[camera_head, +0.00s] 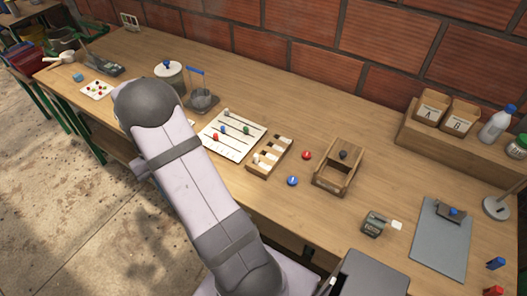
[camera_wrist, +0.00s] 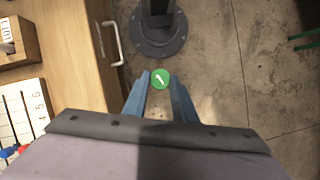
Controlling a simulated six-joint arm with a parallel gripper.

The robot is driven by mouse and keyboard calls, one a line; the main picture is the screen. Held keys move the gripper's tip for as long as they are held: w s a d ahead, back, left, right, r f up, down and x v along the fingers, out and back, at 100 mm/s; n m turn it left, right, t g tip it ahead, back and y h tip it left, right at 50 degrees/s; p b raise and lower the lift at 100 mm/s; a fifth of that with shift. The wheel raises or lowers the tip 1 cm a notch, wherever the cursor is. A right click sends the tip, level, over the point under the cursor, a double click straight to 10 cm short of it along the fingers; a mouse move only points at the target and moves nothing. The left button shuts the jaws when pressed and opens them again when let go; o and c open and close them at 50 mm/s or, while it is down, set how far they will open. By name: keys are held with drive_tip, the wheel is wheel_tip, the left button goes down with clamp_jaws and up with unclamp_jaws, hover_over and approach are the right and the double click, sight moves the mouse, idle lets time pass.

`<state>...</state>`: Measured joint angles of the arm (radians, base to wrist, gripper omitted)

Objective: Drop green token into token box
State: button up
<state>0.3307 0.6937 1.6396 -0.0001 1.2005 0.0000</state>
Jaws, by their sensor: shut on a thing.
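The green token (camera_wrist: 160,79) is a round disc with a white mark. My gripper (camera_wrist: 160,82) is shut on it, with the token between the blue-grey fingertips. In the wrist view they appear over the concrete floor, to the right of the bench's front. In the head view my arm hides the gripper and the green token. A small dark box with writing on its front (camera_head: 374,224) and an open wooden box with a dark knob (camera_head: 338,172) stand on the bench. I cannot tell for sure which is the token box.
A red token (camera_head: 306,155) and a blue token (camera_head: 292,180) lie near a compartment tray (camera_head: 259,170). A white board with coloured beads (camera_head: 212,140) and a grey clipboard (camera_head: 440,248) are on the bench. A metal handle (camera_wrist: 113,44) juts from the bench front.

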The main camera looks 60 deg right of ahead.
drive_tip(key=s+d+r+n+p, duration=0.1)
drive_tip(key=s+d+r+p, duration=0.3)
drive_tip(key=s+d, duration=0.7)
drive_tip(key=s+d+r+n+h+p, duration=0.1)
drive_tip(key=s+d+r+p, duration=0.4)
drive_tip(key=s+d, duration=0.7)
drive_tip(key=s+d+r+n+p, duration=0.1)
drive_tip(key=s+d+r+p, duration=0.3)
drive_tip(key=s+d, duration=0.7)
drive_tip(key=shift+s+d+r+n+p, duration=0.25)
drive_tip(key=shift+d+r+n+p, duration=0.15)
drive_tip(key=shift+d+r, duration=0.3)
drive_tip(key=shift+f, duration=0.1)
wheel_tip(320, 180, down, 6)
drive_tip(key=b, duration=0.5)
drive_tip(key=shift+b, duration=0.35)
